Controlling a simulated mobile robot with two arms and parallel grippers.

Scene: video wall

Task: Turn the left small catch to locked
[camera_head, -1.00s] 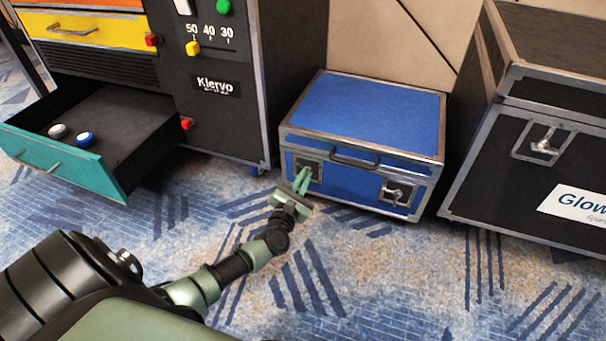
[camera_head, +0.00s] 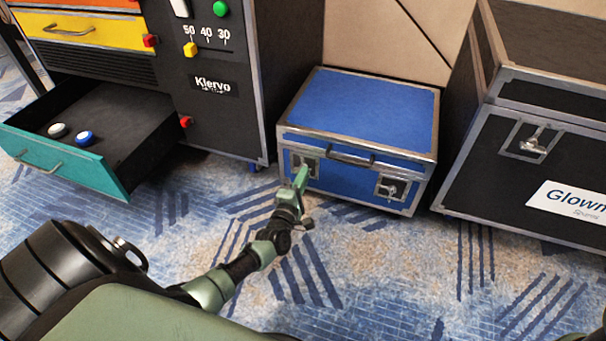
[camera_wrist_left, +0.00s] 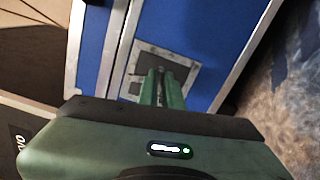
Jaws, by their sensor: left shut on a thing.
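The blue case (camera_head: 372,112) with metal edges stands on the carpet, lid shut. The left small catch (camera_head: 312,168) is on its front, left of the lid handle, on a grey plate. My left gripper (camera_head: 301,176) is at this catch, its green fingers closed on the catch's turning part, which they mostly hide. In the left wrist view the fingers (camera_wrist_left: 163,86) reach onto the catch plate (camera_wrist_left: 178,62). The knob's angle cannot be made out. The right small catch (camera_head: 391,188) is on the same front, untouched. My right gripper is out of view.
A dark cabinet (camera_head: 215,115) stands left, with an open teal-fronted drawer (camera_head: 60,165) holding two round buttons. A large black case (camera_head: 500,180) with its own latch (camera_head: 534,143) stands right. The carpet in front is clear.

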